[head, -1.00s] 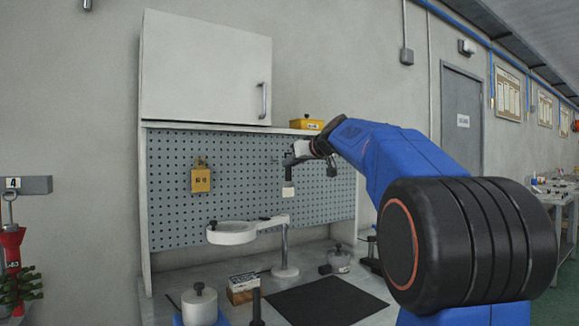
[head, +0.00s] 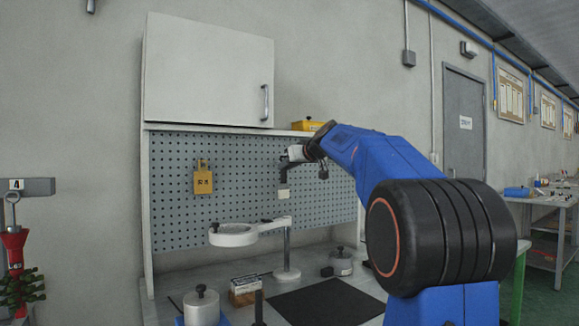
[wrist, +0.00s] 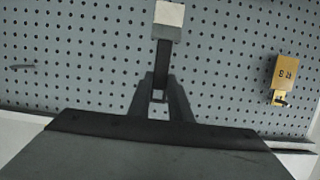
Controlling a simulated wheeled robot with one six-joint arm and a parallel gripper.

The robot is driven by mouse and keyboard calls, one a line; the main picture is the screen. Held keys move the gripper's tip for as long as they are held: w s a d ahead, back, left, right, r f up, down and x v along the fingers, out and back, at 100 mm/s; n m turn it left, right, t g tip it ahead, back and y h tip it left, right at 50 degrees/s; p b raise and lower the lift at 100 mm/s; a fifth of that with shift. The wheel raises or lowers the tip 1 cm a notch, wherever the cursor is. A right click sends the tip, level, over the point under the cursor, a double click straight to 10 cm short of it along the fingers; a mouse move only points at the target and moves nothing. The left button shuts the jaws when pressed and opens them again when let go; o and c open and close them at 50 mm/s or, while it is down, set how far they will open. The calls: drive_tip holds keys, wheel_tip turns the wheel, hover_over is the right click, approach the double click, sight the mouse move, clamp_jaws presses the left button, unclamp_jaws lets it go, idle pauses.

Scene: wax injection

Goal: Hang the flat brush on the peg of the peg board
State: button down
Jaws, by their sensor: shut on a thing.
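My gripper (head: 287,164) is in front of the peg board (head: 225,215), with its fingers shut on the flat brush. The brush has a dark handle and a pale, squarish bristle end (head: 283,193), which hangs downward in the head view. In the wrist view my gripper (wrist: 158,98) grips the dark handle (wrist: 163,62), and the pale end (wrist: 168,14) points to the top edge. A thin bare peg (wrist: 21,66) sticks out of the board at the left of the wrist view, apart from the brush. The handle's gripped end is partly hidden by the fingers.
A white cabinet (head: 208,70) is above, with a yellow box (head: 307,126) on the shelf. A black mat (head: 327,302) lies clear on the bench.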

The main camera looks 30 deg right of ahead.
drive_tip(key=shift+x, duration=2.45)
drive_tip(key=c, duration=1.5)
unclamp_jaws()
drive_tip(key=shift+c, duration=0.2)
drive_tip(key=shift+r, duration=0.1)
drive_tip(key=v, duration=1.7)
